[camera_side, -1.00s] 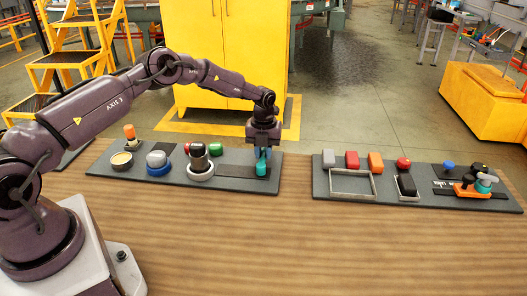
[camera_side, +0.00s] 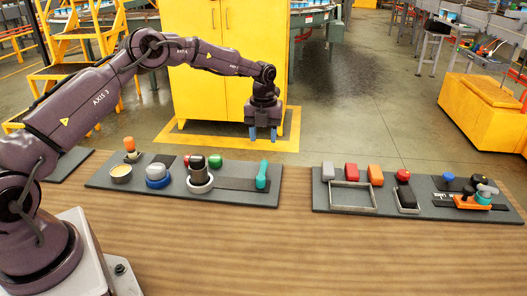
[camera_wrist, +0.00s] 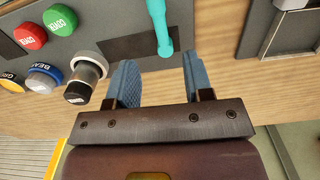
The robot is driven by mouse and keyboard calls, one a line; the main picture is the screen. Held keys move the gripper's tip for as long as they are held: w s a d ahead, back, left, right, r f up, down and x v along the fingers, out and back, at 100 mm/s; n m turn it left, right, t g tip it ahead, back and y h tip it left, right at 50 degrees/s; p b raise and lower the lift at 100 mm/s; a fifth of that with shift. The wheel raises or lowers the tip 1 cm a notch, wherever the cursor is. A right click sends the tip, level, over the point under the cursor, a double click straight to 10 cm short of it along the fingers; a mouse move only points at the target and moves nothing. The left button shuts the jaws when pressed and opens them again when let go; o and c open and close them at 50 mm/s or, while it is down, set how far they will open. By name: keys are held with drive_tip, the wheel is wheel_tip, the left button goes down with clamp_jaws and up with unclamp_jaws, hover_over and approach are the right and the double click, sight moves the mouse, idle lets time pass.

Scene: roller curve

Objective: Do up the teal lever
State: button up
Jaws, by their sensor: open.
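The teal lever (camera_side: 262,175) stands up at the right end of the left dark board, on a black strip. In the wrist view the teal lever (camera_wrist: 160,25) shows at the top middle, ahead of the fingers and apart from them. My gripper (camera_side: 263,134) hangs above the lever with a clear gap, pointing down. Its two blue fingers are spread with nothing between them, as the wrist view of the gripper (camera_wrist: 159,80) also shows.
On the left board (camera_side: 226,199) stand a black-topped knob in a white ring (camera_side: 199,180), a blue-based grey knob (camera_side: 158,175), and red and green buttons. A second board (camera_side: 415,210) to the right carries blocks and frames. Bare wooden table lies in front.

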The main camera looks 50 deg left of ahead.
drive_tip(key=shift+r, duration=1.5)
drive_tip(key=s+d+r+n+t, duration=0.2)
drive_tip(key=s+d+r+n, duration=0.2)
drive_tip(key=s+n, duration=0.5)
drive_tip(key=s+d+r+n+t, duration=0.1)
drive_tip(key=s+d+r+n, duration=0.4)
drive_tip(key=s+r+n, duration=0.4)
drive_tip(key=s+d+r+n+t, duration=0.2)
drive_tip(key=s+d+r+n, duration=0.2)
drive_tip(key=s+n, duration=0.5)
drive_tip(key=shift+s+d+r+t, duration=0.3)
drive_tip(key=shift+s+r, duration=0.95)
drive_tip(key=shift+s, duration=2.45)
